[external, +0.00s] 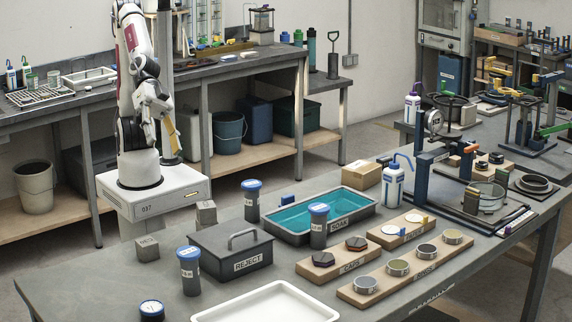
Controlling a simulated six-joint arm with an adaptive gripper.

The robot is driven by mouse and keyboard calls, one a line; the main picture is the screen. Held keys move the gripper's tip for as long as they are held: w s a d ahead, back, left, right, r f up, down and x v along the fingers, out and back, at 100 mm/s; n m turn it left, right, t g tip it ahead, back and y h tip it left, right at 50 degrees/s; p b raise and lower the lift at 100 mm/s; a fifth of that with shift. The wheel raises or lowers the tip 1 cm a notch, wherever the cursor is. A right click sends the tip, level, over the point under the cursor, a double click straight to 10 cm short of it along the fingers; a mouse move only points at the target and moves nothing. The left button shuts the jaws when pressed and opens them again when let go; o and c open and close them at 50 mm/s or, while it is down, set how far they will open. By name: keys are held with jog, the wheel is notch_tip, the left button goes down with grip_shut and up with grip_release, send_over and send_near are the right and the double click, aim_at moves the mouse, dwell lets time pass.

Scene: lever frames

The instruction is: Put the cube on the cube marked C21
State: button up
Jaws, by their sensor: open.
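Two grey cubes stand on the table near my arm's white base. The nearer cube (147,248) has dark marking on its front, too small to read for certain. The other cube (206,213) stands farther right, behind the reject box, also with faint marking. I cannot tell which one is C21. My gripper (172,143) is up beside my arm, above the base and well clear of both cubes. It is open; its fingertips are small and partly hidden in this view.
A lidded REJECT box (231,257) sits right of the cubes, with blue-capped jars (188,271) (251,200) around it. A teal SOAK tray (320,215), wooden holders (405,268) and a white tray (265,303) fill the right and front. Table room is free left of the nearer cube.

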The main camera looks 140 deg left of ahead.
jog(key=s+a+f+m+g+y, duration=0.1)
jog(key=s+a+f+g+y, duration=0.1)
jog(key=s+a, duration=0.5)
jog(key=s+a+f+m+g+y, duration=0.2)
jog(key=s+a, duration=0.6)
jog(key=s, duration=0.8)
notch_tip(320, 180, down, 4)
jog(key=shift+s+a+r+g, duration=0.1)
jog(key=shift+s+a+g, duration=0.15)
jog(key=shift+g, duration=0.75)
